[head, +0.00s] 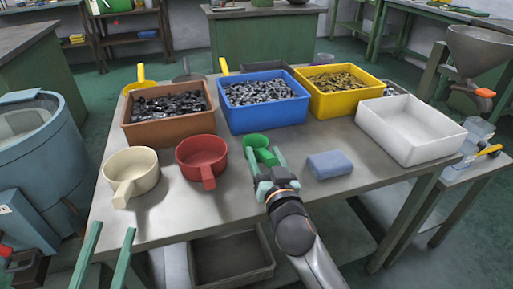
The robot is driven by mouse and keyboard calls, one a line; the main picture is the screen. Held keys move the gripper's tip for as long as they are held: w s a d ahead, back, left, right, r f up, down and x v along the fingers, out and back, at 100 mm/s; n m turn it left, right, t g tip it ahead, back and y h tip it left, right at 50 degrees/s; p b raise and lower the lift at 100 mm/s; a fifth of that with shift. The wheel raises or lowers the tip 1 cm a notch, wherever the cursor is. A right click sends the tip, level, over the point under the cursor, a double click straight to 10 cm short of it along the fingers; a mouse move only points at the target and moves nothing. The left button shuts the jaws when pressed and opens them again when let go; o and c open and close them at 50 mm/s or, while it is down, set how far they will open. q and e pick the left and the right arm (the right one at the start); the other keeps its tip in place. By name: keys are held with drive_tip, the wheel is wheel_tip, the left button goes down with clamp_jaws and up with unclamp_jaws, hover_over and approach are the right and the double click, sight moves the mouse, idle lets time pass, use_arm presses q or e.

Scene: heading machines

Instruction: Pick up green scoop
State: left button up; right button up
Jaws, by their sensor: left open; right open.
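The green scoop (256,141) lies on the grey table in front of the blue bin, its handle toward me. My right gripper (265,157) is open at the scoop, with its two green fingers on either side of the handle. I cannot tell whether the fingers touch it. The fingers hide part of the handle. My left gripper (112,230) is open and empty at the lower left, by the table's front left edge, far from the scoop.
A red scoop (201,154) and a cream scoop (131,170) stand left of the green one. A blue cloth-like block (330,164) lies to the right. Behind stand brown (168,132), blue (264,117) and yellow (343,106) bins of metal parts, and an empty white bin (409,148).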

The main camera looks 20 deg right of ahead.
drive_tip(key=shift+s, duration=0.1)
clamp_jaws()
idle(0.4)
